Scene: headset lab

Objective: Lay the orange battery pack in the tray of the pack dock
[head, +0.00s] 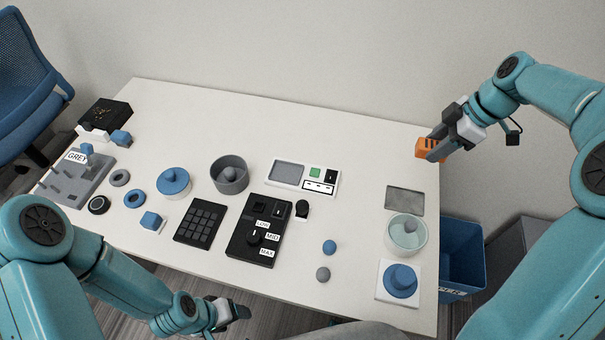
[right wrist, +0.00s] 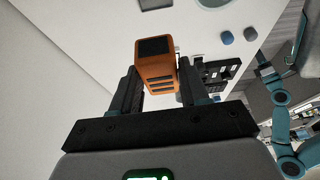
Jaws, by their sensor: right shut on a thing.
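The orange battery pack (head: 424,148) is held between the fingers of my right gripper (head: 436,148), out over the far right corner of the table. In the right wrist view the pack (right wrist: 157,66) sits between the two dark fingers, its black-patched end outward. A white unit with a grey recessed tray (head: 287,173), a green square and a black part stands at the back middle of the table; it looks like the pack dock. The tray looks empty, well to the left of the pack. My left gripper (head: 240,312) is low at the front edge, its fingers unclear.
A grey flat mat (head: 405,200), a glass bowl (head: 407,234) and a blue knob on a white plate (head: 399,281) line the right side. A grey round pot (head: 229,175) stands left of the dock. The back right table area is clear.

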